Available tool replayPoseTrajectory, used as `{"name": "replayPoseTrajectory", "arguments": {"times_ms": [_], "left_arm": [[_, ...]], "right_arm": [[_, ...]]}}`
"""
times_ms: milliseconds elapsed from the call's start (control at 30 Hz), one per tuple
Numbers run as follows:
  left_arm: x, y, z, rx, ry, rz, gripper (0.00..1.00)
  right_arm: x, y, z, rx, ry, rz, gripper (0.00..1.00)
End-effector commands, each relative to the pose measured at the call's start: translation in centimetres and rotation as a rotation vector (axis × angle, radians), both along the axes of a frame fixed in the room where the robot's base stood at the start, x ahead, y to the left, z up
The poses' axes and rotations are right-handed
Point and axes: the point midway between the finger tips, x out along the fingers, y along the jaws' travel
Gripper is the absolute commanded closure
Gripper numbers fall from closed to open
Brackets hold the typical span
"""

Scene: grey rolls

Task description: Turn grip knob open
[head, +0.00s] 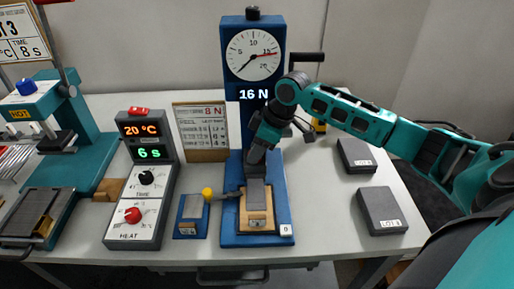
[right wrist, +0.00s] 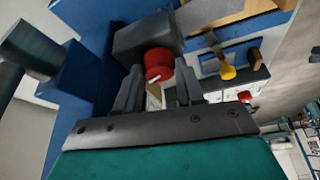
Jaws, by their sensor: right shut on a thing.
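The grip knob (right wrist: 158,66) is red with a white mark and sits on a dark grey block of the blue test stand (head: 236,95). My right gripper (right wrist: 158,92) is around this knob, its two dark fingers on either side and shut on it. In the head view my right gripper (head: 262,148) is at the stand's column and hides the knob. Below it, a grey strip (head: 256,192) hangs down to a wooden block (head: 257,219) on the stand's base. The stand's display (head: 254,95) reads 16 N. My left gripper is not in view.
A small blue block (head: 190,218) with a yellow-tipped lever (head: 207,193) stands left of the base. Farther left are a heat and time controller (head: 146,180) and a teal press (head: 85,150). Two dark blocks (head: 357,155) (head: 381,210) lie on the right.

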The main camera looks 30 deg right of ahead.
Motion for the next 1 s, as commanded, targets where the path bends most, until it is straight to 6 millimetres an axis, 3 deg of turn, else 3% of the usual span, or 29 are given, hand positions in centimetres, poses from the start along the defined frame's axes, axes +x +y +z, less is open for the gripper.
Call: {"name": "replayPoseTrajectory", "arguments": {"times_ms": [300, 333, 600, 1000], "left_arm": [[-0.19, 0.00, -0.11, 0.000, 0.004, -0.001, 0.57], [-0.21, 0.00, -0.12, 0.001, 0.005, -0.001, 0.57], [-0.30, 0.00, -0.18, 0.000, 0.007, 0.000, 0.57], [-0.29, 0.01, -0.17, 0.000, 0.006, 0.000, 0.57]], "right_arm": [[-0.01, -0.06, 0.01, -0.003, 0.000, 0.001, 0.93], [-0.01, -0.06, 0.01, -0.002, 0.000, 0.001, 0.61], [0.00, -0.05, 0.01, -0.002, 0.000, 0.001, 0.37], [-0.06, 0.03, -0.03, -0.002, -0.001, -0.047, 0.37]]}}
